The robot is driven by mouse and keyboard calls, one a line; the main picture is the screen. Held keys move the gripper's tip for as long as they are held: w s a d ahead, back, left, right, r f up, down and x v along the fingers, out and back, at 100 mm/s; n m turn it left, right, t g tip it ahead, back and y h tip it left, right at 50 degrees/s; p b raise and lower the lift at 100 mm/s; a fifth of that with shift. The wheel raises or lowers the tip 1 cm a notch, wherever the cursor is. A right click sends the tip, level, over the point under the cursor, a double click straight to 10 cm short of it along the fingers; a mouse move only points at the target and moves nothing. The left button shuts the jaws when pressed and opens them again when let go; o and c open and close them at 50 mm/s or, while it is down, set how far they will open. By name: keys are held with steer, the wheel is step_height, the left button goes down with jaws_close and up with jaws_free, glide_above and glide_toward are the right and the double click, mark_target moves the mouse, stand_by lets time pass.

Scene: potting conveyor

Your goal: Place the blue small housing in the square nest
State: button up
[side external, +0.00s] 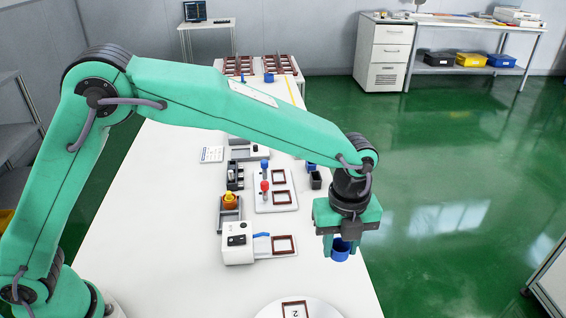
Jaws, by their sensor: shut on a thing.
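My gripper (341,243) hangs at the right edge of the white table, pointing down. It is shut on the blue small housing (340,253), a blue cup-like part whose lower end shows below the fingers. The housing is held in the air, to the right of a brown square frame (284,244) on a white fixture. More brown square frames lie on the fixture behind (281,198) and on a round white plate at the front (294,310). I cannot tell which frame is the square nest.
A white device with a blue lever (239,243) stands left of the near fixture. Red-topped (265,188) and blue-topped (265,166) pegs rise behind. A yellow part (229,198) and dark block (316,180) stand nearby. The table's left part is clear.

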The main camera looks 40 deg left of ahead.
steer(key=a+r+n, duration=0.4)
steer(key=a+n, duration=0.9)
steer(key=a, duration=0.2)
steer(key=s+a+r+n, duration=0.1)
steer(key=a+r+n, duration=0.3)
steer(key=a+n, duration=1)
steer(key=shift+a, duration=0.95)
steer(key=shift+s, duration=0.1)
steer(key=a+f+n, duration=0.4)
steer(key=a, duration=0.6)
steer(key=a+f+n, duration=0.3)
steer(key=a+n, duration=0.2)
steer(key=a, duration=0.6)
steer(key=shift+s+a+f, duration=0.2)
steer(key=shift+s+f, duration=0.05)
steer(key=shift+f, duration=0.15)
steer(key=a+f, duration=0.2)
steer(key=a, duration=0.1)
steer(key=s+a+f, duration=0.1)
steer(key=a+f, duration=0.1)
steer(key=a, duration=0.2)
steer(key=s+a+f, duration=0.1)
steer(key=a+f, duration=0.2)
steer(key=a, duration=0.1)
steer(key=shift+a, duration=0.2)
